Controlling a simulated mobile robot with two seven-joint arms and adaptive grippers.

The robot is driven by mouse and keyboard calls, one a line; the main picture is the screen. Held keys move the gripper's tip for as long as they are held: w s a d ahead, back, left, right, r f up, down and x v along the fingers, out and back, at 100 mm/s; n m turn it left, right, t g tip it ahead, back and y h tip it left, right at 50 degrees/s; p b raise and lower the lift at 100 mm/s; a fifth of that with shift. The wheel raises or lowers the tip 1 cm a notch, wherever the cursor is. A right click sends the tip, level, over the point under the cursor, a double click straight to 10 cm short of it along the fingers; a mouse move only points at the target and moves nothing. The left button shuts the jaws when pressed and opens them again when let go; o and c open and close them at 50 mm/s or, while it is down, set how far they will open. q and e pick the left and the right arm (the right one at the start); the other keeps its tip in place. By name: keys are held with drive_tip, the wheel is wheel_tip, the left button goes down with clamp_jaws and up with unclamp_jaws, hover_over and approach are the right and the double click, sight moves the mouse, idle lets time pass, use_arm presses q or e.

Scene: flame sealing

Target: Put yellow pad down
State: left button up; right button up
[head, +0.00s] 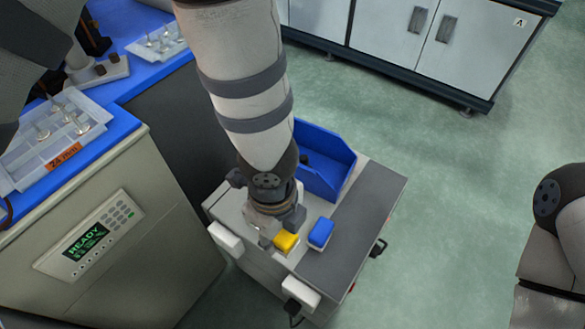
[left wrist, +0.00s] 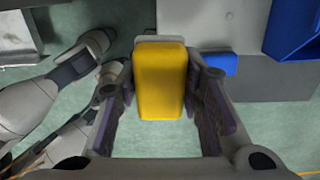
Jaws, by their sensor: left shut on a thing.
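The yellow pad (head: 286,241) is at the left gripper's tip in the head view, above the front part of a small cart's top. In the left wrist view the yellow pad (left wrist: 160,82) sits upright between the two fingers, with a pale backing at its far end. My left gripper (left wrist: 160,115) is shut on it. In the head view the left gripper (head: 275,226) points down, and its fingers are partly hidden by the wrist. I cannot tell whether the pad touches the cart top. My right gripper is not in view.
A blue pad (head: 321,232) lies just right of the yellow one on the cart (head: 362,225). A blue bin (head: 328,172) stands behind it. A bench with a READY display (head: 88,242) and a tray (head: 52,150) is at left. Cabinets (head: 420,40) stand at the back.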

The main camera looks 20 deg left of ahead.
use_arm(q)
drive_tip(key=w+a+f+b, duration=0.1)
drive_tip(key=w+f, duration=0.2)
drive_tip(key=w, duration=0.1)
drive_tip(key=w+a+f+b, duration=0.1)
drive_tip(key=w+f, duration=0.2)
drive_tip(key=w+a+f+b, duration=0.1)
drive_tip(key=w+f, duration=0.2)
drive_tip(key=w, duration=0.1)
drive_tip(key=shift+w+f, duration=0.3)
drive_tip(key=shift+f, duration=0.1)
drive_tip(key=shift+w+f, duration=0.15)
drive_tip(key=shift+f, duration=1.5)
drive_tip(key=o, duration=1.2)
drive_tip(key=shift+r, duration=0.1)
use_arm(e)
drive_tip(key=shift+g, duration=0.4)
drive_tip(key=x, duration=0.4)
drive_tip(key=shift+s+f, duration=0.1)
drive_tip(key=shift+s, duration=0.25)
use_arm(q)
wheel_tip(320, 180, up, 12)
drive_tip(key=p, duration=0.1)
drive_tip(key=shift+r, duration=0.15)
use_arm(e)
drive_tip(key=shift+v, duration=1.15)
